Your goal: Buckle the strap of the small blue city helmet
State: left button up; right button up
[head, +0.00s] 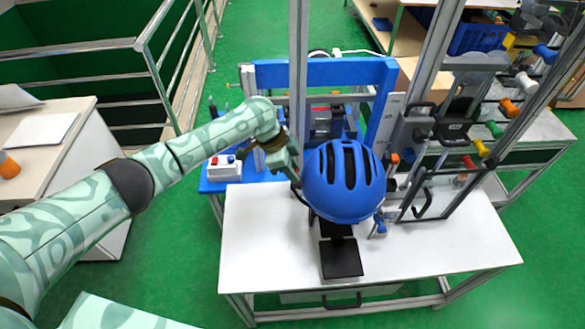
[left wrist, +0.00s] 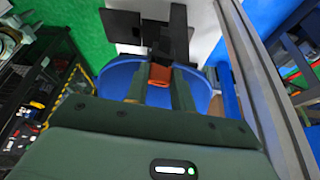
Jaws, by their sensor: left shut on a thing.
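The blue helmet (head: 343,182) with dark vents sits on a black stand on the white table in the head view. Its rim also shows in the left wrist view (left wrist: 118,80). My left gripper (head: 296,180) is at the helmet's left side, its fingertips mostly hidden there. In the left wrist view my left gripper (left wrist: 160,82) is shut on a small orange piece (left wrist: 160,75), which looks like part of the strap's buckle. The strap itself and the other buckle half cannot be made out. My right gripper is not in view.
The white table (head: 265,250) has clear room to the left and front. The black stand's foot plate (head: 341,258) lies before the helmet. A metal upright (head: 298,70) and blue frame (head: 330,72) stand behind. A dark clear-panelled fixture (head: 432,200) stands close on the right.

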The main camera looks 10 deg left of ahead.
pick_arm(q)
jog(key=shift+f, duration=0.15)
jog(key=o, duration=0.8)
jog(key=shift+o, duration=0.2)
jog(key=w+p+v, duration=0.1)
jog(key=p+v, duration=0.2)
jog(key=v, duration=1.3)
jog(key=shift+s, duration=0.4)
